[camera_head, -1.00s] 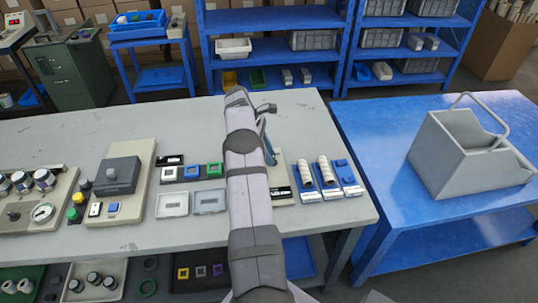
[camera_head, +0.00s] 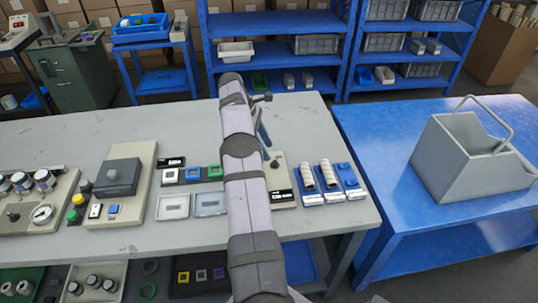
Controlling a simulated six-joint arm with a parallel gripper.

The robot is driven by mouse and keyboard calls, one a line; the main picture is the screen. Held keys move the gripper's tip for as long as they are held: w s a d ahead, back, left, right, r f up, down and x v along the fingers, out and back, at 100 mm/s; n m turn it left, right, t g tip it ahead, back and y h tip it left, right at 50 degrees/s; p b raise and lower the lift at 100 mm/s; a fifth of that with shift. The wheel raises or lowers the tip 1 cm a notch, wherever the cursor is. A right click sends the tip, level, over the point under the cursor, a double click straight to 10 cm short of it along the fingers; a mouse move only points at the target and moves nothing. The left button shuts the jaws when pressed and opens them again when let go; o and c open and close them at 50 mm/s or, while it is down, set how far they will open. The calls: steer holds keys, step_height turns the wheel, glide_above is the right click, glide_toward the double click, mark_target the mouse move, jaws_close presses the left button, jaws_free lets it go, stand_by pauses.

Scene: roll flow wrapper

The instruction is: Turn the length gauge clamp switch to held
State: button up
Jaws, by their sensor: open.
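A beige plate (camera_head: 287,195) on the grey table stands partly behind my arm. It bears a small dark lever switch (camera_head: 276,164) and a dark label near its front edge. I cannot read which way the lever is set. No readable marking tells which is the length gauge clamp switch. My gripper (camera_head: 265,136) is mostly hidden behind my arm, above the table near the right plate; it is open, with nothing seen in it.
White rolls on blue holders (camera_head: 328,178) stand close to the plate's right. A grey box on a beige base (camera_head: 119,177) is further left. The table's back part is clear.

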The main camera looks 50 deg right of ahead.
steer(key=shift+v, duration=1.1)
steer(key=c, duration=0.4)
steer(key=s+d+r+m+p, duration=0.2)
steer(key=s+d+r, duration=0.3)
steer(key=s+r, duration=0.25)
steer(key=m+t+y, duration=0.3)
steer(key=m+t, duration=0.1)
steer(key=m, duration=0.9)
glide_above(275, 161)
steer(key=f, duration=0.7)
steer(key=shift+s+a, duration=0.25)
steer(key=shift+a, duration=0.05)
steer(key=m, duration=0.3)
steer(key=shift+w+d+h, duration=0.25)
steer(key=shift+d+h, duration=0.05)
steer(key=shift+h, duration=0.1)
steer(key=shift+f, duration=0.1)
